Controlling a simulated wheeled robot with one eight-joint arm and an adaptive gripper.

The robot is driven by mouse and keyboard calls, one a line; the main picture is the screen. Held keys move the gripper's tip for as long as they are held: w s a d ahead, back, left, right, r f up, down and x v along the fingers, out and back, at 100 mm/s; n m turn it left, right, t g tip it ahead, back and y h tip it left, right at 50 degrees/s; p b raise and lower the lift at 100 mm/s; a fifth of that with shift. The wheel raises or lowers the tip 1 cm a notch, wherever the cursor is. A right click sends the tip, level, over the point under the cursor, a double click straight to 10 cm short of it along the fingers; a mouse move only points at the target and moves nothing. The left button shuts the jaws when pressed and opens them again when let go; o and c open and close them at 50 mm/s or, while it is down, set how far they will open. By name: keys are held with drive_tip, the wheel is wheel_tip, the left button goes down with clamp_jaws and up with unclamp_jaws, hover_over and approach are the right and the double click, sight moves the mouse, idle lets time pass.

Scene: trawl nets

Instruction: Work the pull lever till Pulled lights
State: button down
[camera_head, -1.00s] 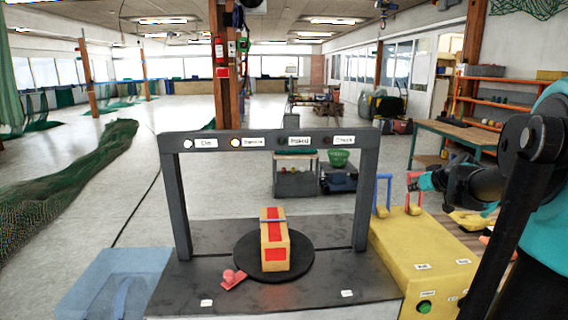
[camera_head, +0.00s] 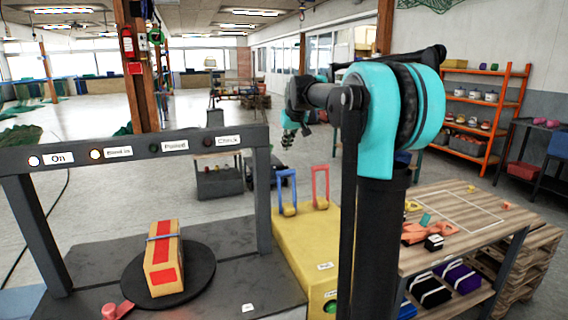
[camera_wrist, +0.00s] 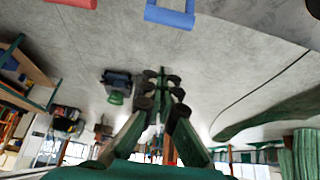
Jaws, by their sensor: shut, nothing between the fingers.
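The yellow control box (camera_head: 300,245) carries a blue lever handle (camera_head: 280,186) and a red lever handle (camera_head: 314,185), both upright loops. I cannot tell from the labels which is the pull lever. On the dark frame, the Pulled lamp (camera_head: 154,147) is dark green and looks unlit. My gripper (camera_head: 289,139) is shut and empty, above the blue handle's level and apart from both handles. In the wrist view, my gripper (camera_wrist: 161,82) points away from the handles; the blue handle (camera_wrist: 170,15) and red handle (camera_wrist: 78,3) show at the top edge.
A taped box (camera_head: 163,255) sits on the black turntable (camera_head: 205,275). A wooden workbench (camera_head: 450,205) stands at the right.

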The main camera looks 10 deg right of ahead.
drive_tip(key=shift+w+a+r, duration=0.15)
drive_tip(key=shift+w, duration=0.05)
drive_tip(key=d+x, duration=0.1)
drive_tip(key=x, duration=0.9)
drive_tip(key=shift+s+a+f, duration=0.1)
drive_tip(key=shift+s+f, duration=0.1)
drive_tip(key=shift+s, duration=0.75)
drive_tip(key=shift+s+f, duration=0.2)
drive_tip(key=shift+s, duration=0.8)
